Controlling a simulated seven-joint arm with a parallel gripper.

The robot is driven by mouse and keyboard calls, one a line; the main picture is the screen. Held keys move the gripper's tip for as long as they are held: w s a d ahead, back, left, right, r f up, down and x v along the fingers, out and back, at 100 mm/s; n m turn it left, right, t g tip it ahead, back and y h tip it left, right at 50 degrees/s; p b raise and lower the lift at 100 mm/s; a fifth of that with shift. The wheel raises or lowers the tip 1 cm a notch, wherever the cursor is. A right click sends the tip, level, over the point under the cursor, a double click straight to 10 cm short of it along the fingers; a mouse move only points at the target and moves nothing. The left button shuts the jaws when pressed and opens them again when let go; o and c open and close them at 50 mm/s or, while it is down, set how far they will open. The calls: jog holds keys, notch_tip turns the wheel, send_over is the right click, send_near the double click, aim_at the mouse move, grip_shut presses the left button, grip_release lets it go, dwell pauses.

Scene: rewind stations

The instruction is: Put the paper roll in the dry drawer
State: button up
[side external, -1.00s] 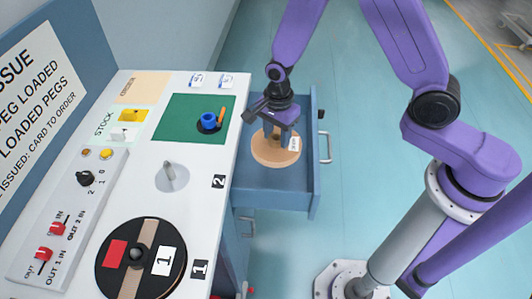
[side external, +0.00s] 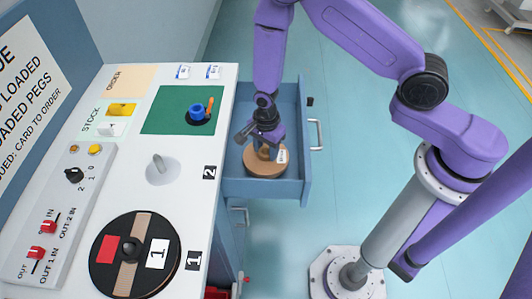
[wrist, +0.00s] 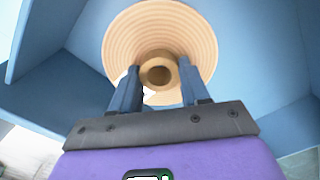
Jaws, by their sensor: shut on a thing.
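The paper roll (side external: 264,170) is a flat tan disc with a raised core and a white tag. It is inside the open blue drawer (side external: 303,160). My gripper (side external: 266,146) is above the disc, shut on the core. In the wrist view the fingers of my gripper (wrist: 158,84) stand on either side of the core, and the paper roll (wrist: 160,28) shows its ringed face. Whether the roll touches the drawer floor cannot be told. Any label naming the drawer is not readable.
The white bench top (side external: 185,205) lies left of the drawer. It carries a black reel (side external: 107,258), a grey peg (side external: 160,163), a green mat (side external: 160,118) with a blue part (side external: 198,112), and a switch panel (side external: 58,205). Drawer walls surround the roll; floor is clear to the right.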

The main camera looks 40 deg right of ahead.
jog(key=shift+f, duration=1.25)
jog(key=shift+f, duration=0.15)
jog(key=o, duration=1.3)
